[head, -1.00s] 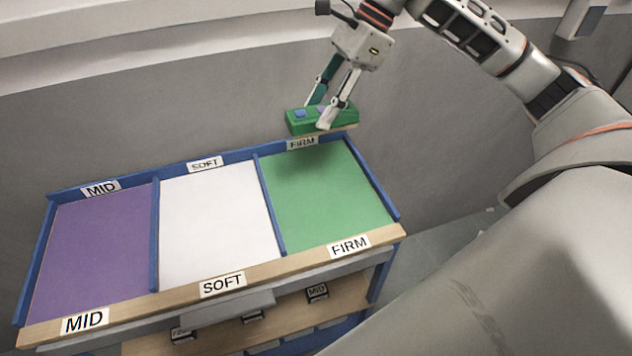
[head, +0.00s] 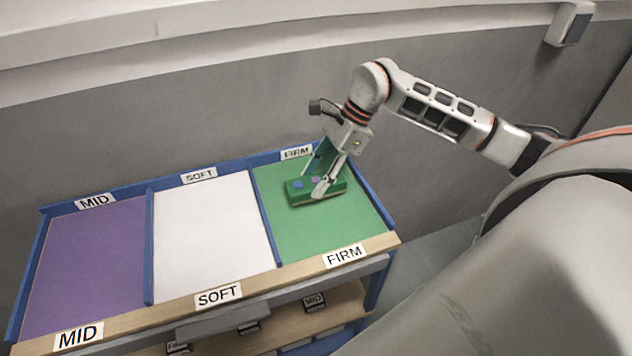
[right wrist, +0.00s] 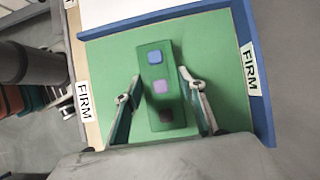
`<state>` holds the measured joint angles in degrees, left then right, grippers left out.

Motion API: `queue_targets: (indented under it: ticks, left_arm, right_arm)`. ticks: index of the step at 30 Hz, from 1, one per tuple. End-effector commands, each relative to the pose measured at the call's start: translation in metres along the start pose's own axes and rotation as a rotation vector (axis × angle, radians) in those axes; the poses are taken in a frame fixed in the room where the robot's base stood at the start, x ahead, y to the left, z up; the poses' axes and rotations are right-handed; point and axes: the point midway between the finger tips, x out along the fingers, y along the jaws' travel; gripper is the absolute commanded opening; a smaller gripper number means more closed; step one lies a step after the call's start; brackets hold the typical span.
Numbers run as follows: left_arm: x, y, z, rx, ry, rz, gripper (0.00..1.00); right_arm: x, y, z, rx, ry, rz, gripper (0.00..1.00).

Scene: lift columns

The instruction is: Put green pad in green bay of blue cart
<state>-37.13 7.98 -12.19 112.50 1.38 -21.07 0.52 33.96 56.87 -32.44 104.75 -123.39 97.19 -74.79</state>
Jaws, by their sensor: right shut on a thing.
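The green pad (head: 300,193) is a small green block with coloured squares on top. In the right wrist view the pad (right wrist: 155,105) shows blue, pink and dark squares. My right gripper (head: 322,187) is shut on the pad, one finger on each side. The pad is low over or on the far part of the green bay (head: 338,217), inside its walls; I cannot tell whether it touches the floor. The bay is marked FIRM and is the right one of the blue cart (head: 151,240). My left gripper is not in view.
A white bay (head: 208,235) marked SOFT and a purple bay (head: 85,265) marked MID lie to the left, both empty. Blue dividers separate the bays. A wooden shelf (head: 345,302) with small labels is below. A grey wall (head: 200,110) stands behind the cart.

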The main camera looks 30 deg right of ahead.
Motion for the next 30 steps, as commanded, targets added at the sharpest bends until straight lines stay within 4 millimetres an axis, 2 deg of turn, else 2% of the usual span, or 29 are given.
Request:
queue_targets:
  ticks: [4, 14, 15, 17, 26, 30]
  left_arm:
    - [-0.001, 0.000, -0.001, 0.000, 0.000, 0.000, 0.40]
    - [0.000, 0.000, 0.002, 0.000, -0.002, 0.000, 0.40]
    - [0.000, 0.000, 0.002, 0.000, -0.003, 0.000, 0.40]
    - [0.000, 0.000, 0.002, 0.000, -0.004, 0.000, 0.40]
    - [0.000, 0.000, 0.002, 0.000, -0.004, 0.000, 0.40]
    - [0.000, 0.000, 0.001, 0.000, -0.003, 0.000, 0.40]
  right_arm:
    - [0.015, 0.001, -0.008, 0.001, -0.001, 0.001, 0.02]
    - [0.018, 0.000, -0.010, -0.001, 0.000, -0.001, 0.02]
    - [0.018, 0.000, -0.011, 0.000, 0.001, 0.000, 0.45]
    - [0.018, 0.000, -0.011, 0.000, 0.001, 0.000, 0.56]
    - [0.018, 0.000, -0.010, 0.000, 0.001, 0.000, 0.56]
    - [0.012, -0.001, -0.010, 0.000, 0.002, -0.002, 0.56]
